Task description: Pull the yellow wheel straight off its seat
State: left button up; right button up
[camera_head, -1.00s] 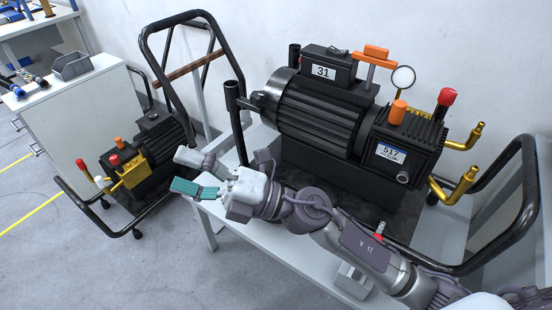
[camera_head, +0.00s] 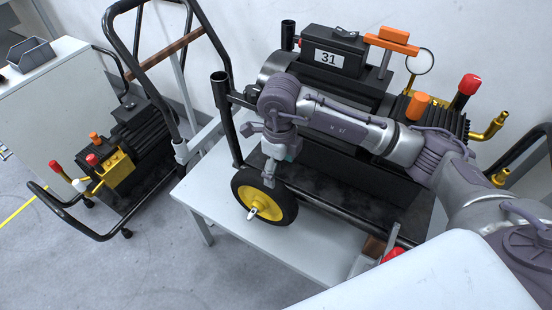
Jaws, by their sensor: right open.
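The yellow wheel (camera_head: 286,207) has a black tyre and stands upright at the near left corner of the cart that carries the black motor (camera_head: 335,100). A short silver axle end sticks out of its hub toward the lower left. My right gripper (camera_head: 273,172) is open and hangs nose-down at the wheel's upper edge, partly covering the rim. I cannot tell whether its fingers touch the tyre. My right arm reaches in from the right across the front of the motor. My left gripper is out of view.
A white table (camera_head: 232,195) lies under the wheel and motor, with bare top left of the wheel. Black cart rails (camera_head: 226,120) rise close behind it. A second motor cart (camera_head: 140,140) stands at left. Grey floor (camera_head: 150,265) is clear in front.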

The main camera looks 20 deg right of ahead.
aim_at(279, 188)
notch_tip(279, 188, down, 5)
jog(key=shift+s+f, duration=0.1)
jog(key=shift+s, duration=0.05)
notch_tip(279, 188, down, 6)
jog(key=shift+r, duration=0.2)
jog(key=shift+f, duration=0.8)
jog(key=shift+c, duration=1.1)
grip_shut()
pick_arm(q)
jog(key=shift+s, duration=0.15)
pick_arm(e)
jog(key=shift+a, duration=0.15)
